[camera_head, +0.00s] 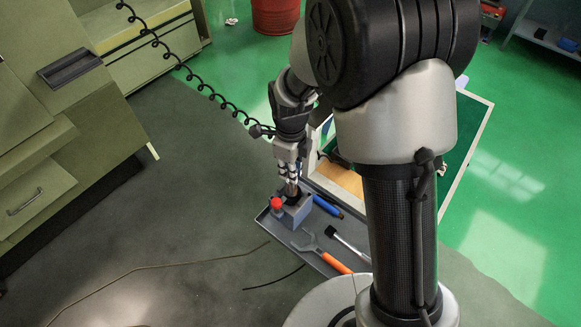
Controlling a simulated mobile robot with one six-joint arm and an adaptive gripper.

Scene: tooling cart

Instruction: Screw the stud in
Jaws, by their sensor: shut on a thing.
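My gripper (289,174) points down over a grey block (298,215) on the tool tray. It is shut on a small metallic stud (292,190), which shows only as a short piece below the fingers. The stud stands about upright at the top of the block. At this size I cannot tell how deep it sits in the block, or whether it is in the hole at all. A red knob or cap (276,204) shows at the left side of the block.
The grey tray (268,228) also holds a blue-handled tool (327,207), an orange-handled wrench (322,251) and a black-handled tool (347,243). Green cabinets (75,150) are at the left, and a red drum (275,15) is at the back.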

